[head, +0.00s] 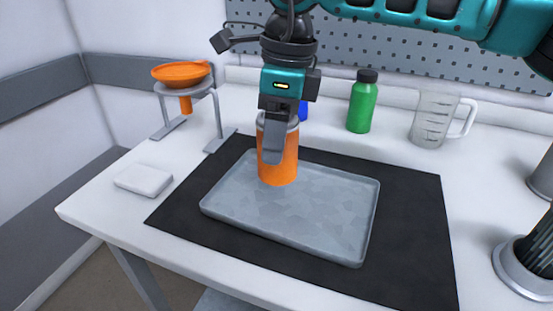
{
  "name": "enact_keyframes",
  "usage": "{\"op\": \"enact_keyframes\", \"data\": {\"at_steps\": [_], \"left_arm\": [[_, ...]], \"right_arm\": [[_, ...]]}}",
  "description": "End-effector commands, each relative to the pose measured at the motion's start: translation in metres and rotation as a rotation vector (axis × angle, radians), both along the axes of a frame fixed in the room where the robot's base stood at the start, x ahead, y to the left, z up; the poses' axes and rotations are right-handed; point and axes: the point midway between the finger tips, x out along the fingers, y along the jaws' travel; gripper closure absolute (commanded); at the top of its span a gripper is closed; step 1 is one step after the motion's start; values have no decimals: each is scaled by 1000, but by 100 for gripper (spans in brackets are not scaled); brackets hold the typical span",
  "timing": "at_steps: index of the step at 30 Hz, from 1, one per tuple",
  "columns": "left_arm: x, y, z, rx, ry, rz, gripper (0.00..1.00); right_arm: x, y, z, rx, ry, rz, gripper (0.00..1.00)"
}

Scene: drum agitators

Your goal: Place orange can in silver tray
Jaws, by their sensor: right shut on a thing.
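The orange can (286,171) is upright at the back left part of the silver tray (325,233). I cannot tell whether its base touches the tray floor or is slightly above it. My right gripper (274,142) comes down from above and is shut on the can, with one dark finger across its front. The other finger is hidden behind the can. The tray lies flat on a black mat (415,220). My left gripper is not in view.
A green bottle (361,105) and a clear measuring jug (432,120) stand behind the mat. A blue thing (303,111) shows partly behind my gripper. An orange funnel (181,74) sits in a stand at the left, near a white block (143,180). Most of the tray is bare.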

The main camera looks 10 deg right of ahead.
Motion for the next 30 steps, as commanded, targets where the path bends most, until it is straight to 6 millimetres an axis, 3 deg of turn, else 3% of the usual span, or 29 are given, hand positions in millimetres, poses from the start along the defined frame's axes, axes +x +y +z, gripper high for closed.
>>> {"op": "enact_keyframes", "data": {"at_steps": [5,12,23,24,30], "left_arm": [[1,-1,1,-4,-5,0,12],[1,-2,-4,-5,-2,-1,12],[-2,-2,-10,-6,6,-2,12],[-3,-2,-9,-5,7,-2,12],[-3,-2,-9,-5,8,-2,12]], "right_arm": [[0,0,-12,1,0,0,71],[0,0,-45,2,-1,0,71],[0,0,-50,2,-2,0,71],[0,0,-49,1,-1,0,32],[0,0,-48,1,-1,0,12]]}}
